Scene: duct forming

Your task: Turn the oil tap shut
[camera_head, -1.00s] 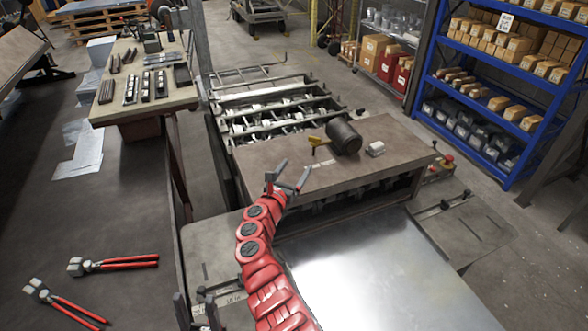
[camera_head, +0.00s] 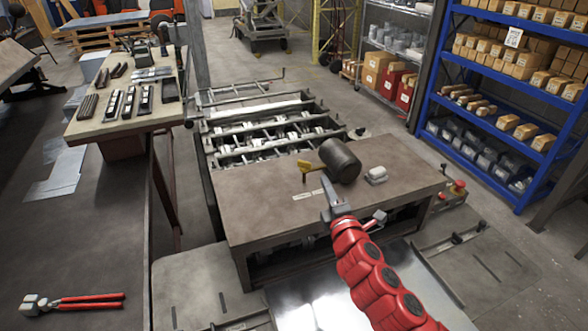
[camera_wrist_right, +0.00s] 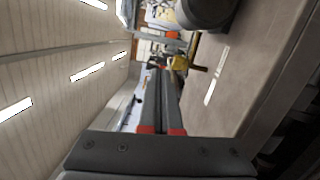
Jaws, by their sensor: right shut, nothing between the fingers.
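The oil tap (camera_head: 310,167) is a small yellow lever on the brown machine top, beside a dark cylinder (camera_head: 340,160). Its lever lies roughly sideways in the head view. In the right wrist view the yellow tap (camera_wrist_right: 198,67) is ahead of the fingers, slightly right of their tips. My right gripper (camera_head: 327,184) is shut and empty, its grey fingers together. It is over the machine top, a little nearer to me than the tap, and appears apart from it. My left gripper is not in view.
A white block (camera_head: 376,175) sits right of the cylinder on the machine top (camera_head: 260,205). A red button box (camera_head: 457,188) is at the machine's right. A tool bench (camera_head: 120,128) stands at the left. Red-handled pliers (camera_head: 75,302) lie at lower left.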

